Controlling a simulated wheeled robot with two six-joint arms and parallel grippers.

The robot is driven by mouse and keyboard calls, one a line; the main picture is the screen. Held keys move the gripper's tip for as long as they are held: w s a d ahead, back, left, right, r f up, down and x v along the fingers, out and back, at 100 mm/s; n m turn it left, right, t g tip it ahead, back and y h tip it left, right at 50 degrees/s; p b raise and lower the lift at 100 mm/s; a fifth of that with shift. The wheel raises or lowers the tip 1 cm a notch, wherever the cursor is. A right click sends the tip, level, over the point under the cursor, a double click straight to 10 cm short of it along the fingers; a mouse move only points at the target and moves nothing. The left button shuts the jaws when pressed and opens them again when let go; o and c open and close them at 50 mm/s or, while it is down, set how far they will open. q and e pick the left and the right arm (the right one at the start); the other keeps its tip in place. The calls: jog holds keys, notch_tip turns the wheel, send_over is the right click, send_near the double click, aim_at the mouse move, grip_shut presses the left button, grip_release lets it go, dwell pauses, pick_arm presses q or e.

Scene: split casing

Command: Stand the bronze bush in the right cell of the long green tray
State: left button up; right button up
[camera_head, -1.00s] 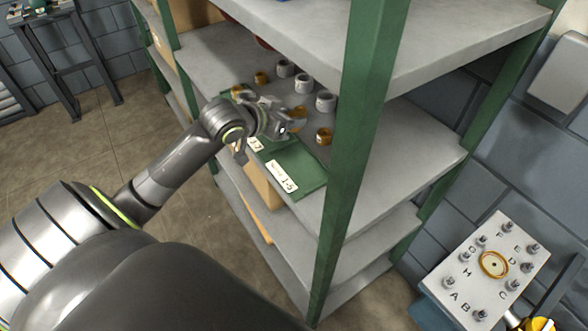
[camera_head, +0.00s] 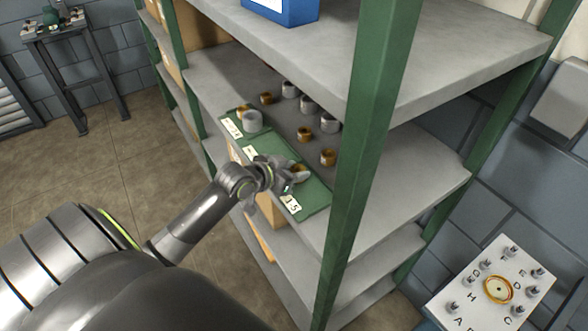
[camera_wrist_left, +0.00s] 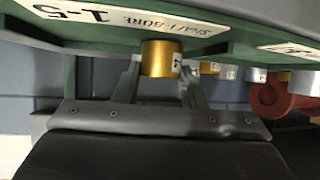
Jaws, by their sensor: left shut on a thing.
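The long green tray (camera_head: 318,196) lies along the front edge of the shelf, with white labels on its front. Its right-hand label reads 1-5, also seen in the wrist view (camera_wrist_left: 110,16). My left gripper (camera_head: 294,177) is at the right part of the tray, shut on the bronze bush (camera_head: 301,171). In the left wrist view the bush (camera_wrist_left: 160,60) sits between the two fingers, close to the tray's labelled wall. I cannot tell whether it touches the tray floor. The tray's left cell holds a grey ring (camera_head: 252,122) and a bronze piece (camera_head: 242,110).
Behind the tray stand two bronze bushes (camera_head: 328,157) (camera_head: 305,134), another bronze piece (camera_head: 266,98) and several grey rings (camera_head: 330,123). A green shelf post (camera_head: 365,130) rises right of the tray. A blue box (camera_head: 290,12) is on the upper shelf. A lettered plate (camera_head: 492,290) is at lower right.

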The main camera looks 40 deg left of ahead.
pick_arm(q)
jog(key=shift+f, duration=0.15)
jog(key=o, duration=1.2)
jog(key=shift+r, duration=0.25)
jog(key=shift+s, duration=0.3)
jog(key=shift+v, duration=5.75)
